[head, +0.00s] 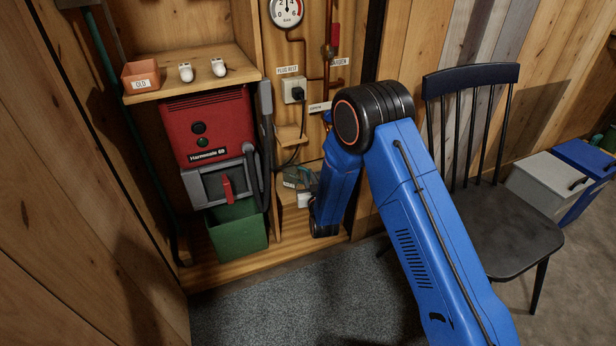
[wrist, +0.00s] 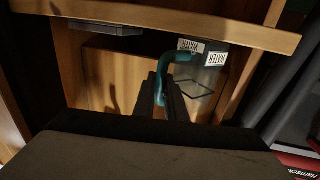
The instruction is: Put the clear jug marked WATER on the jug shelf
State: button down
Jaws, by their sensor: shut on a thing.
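The clear jug (wrist: 200,82) has a teal handle (wrist: 181,57) and white WATER labels in the wrist view. My gripper (wrist: 164,88) is shut on the handle, its two dark fingers at the handle's side. In the head view a greenish clear shape, apparently the jug (head: 300,177), shows in the low niche right of the red machine. My arm hides my gripper there. I cannot tell which board is the jug shelf.
The red machine (head: 205,125) with a green bin (head: 237,230) below stands left of the niche. An orange OLD box (head: 141,75) sits on a shelf above it. A socket (head: 293,90) and red pipes are above the niche. A dark chair (head: 490,235) stands right.

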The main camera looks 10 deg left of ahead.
jog(key=shift+f, duration=0.1)
jog(key=c, duration=1.8)
grip_release()
jog(key=v, duration=1.2)
